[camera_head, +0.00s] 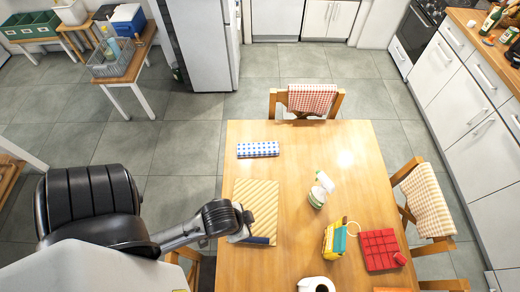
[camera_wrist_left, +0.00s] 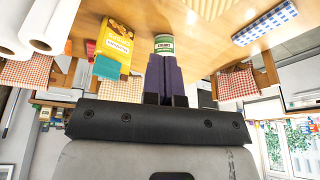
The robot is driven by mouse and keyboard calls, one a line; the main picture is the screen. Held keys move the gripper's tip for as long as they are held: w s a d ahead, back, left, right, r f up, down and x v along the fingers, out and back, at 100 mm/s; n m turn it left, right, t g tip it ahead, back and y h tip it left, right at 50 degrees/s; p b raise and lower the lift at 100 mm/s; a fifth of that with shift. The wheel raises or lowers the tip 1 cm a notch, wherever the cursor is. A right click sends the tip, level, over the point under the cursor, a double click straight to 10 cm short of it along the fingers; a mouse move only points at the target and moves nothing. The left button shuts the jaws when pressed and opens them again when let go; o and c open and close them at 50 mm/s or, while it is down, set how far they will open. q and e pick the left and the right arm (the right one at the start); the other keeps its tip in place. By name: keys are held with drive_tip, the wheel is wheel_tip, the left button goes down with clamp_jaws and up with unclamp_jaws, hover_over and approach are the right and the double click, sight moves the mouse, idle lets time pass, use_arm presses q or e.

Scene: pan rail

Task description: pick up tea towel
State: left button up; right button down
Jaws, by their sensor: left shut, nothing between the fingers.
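Several cloths could be the tea towel. A folded blue-and-white checked cloth (camera_head: 258,149) lies flat near the table's far left corner; it also shows at the upper right of the left wrist view (camera_wrist_left: 265,22). A red-and-white checked cloth (camera_head: 312,98) hangs over the far chair's back. A beige checked cloth (camera_head: 428,200) hangs over the right chair. My left gripper (camera_head: 268,240) is over the table's left side, nearer the front than the blue cloth and apart from it. In the left wrist view its purple fingers (camera_wrist_left: 165,80) are together and empty. My right gripper is out of view.
A striped mat (camera_head: 258,205) lies beside my left gripper. The wooden table (camera_head: 330,140) is clear around the blue cloth.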

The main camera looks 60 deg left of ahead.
use_arm(q)
drive_tip(key=o, duration=1.9)
drive_tip(key=shift+c, duration=0.2)
drive_tip(key=shift+a, duration=0.15)
